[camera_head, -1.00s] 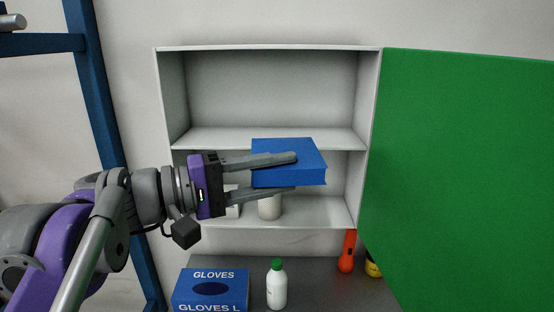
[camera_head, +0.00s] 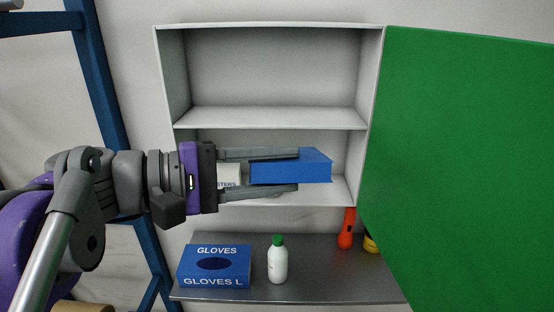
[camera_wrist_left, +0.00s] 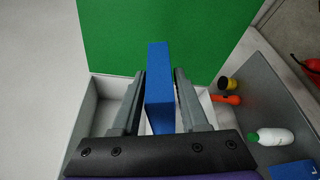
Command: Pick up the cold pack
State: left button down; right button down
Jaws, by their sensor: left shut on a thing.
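The cold pack looks like a flat blue box (camera_head: 292,168). My left gripper (camera_head: 298,170) is shut on it, with one finger above and one below in the head view. The pack is held in front of the lower part of the white wall cabinet (camera_head: 270,118). In the left wrist view the blue pack (camera_wrist_left: 160,90) stands between the two grey fingers (camera_wrist_left: 158,100). My right gripper is in neither view.
The cabinet's green door (camera_head: 465,150) hangs open on the right. A white container (camera_head: 229,175) is partly hidden behind my left gripper. On the grey shelf below are a blue gloves box (camera_head: 214,266), a green-capped white bottle (camera_head: 277,260), and an orange flashlight (camera_head: 346,230).

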pick_arm(q)
jog(key=shift+w+r+n+g+y+p, duration=0.15)
jog(key=shift+n+g+p, duration=0.1)
jog(key=shift+n, duration=0.35)
jog(key=shift+w+n+g+y+p, duration=0.15)
jog(key=shift+n+g, duration=0.1)
jog(key=shift+n, duration=0.35)
jog(key=shift+s+n+g+y, duration=0.15)
jog(key=shift+n+g+y, duration=0.15)
jog(key=shift+n+g, duration=0.55)
jog(key=n+g, duration=0.1)
jog(key=n, duration=0.3)
jog(key=shift+g+y+p, duration=0.3)
jog(key=shift+g+p, duration=0.05)
jog(key=shift+f+n+g, duration=0.2)
jog(key=shift+n+g, duration=0.6)
jog(key=shift+n, duration=0.35)
jog(key=shift+s, duration=0.1)
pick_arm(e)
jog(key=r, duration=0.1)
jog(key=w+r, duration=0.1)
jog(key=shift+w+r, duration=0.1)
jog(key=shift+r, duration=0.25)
